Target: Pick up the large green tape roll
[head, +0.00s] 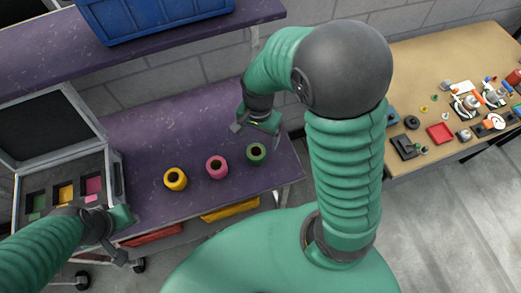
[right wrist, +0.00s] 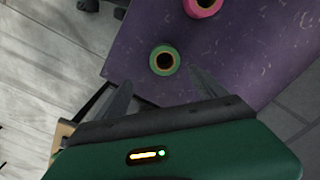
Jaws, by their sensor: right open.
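The green tape roll (head: 257,154) stands on the purple bench shelf, at the right end of a row with a pink roll (head: 216,167) and a yellow roll (head: 175,179). My right gripper (head: 257,131) is just behind and above the green roll, apart from it. In the right wrist view the green roll (right wrist: 165,60) lies between and beyond the two spread fingers (right wrist: 158,88), which are empty. The pink roll (right wrist: 203,5) shows at the top edge. My left gripper (head: 117,240) is at the lower left by the open case; its fingers are too unclear to judge.
The open grey case (head: 118,172) has cutouts with green, yellow and pink inside. A blue crate (head: 155,22) sits on the upper shelf. A wooden table (head: 420,65) with many small parts stands at the right. The purple shelf (head: 140,135) is bare behind the rolls.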

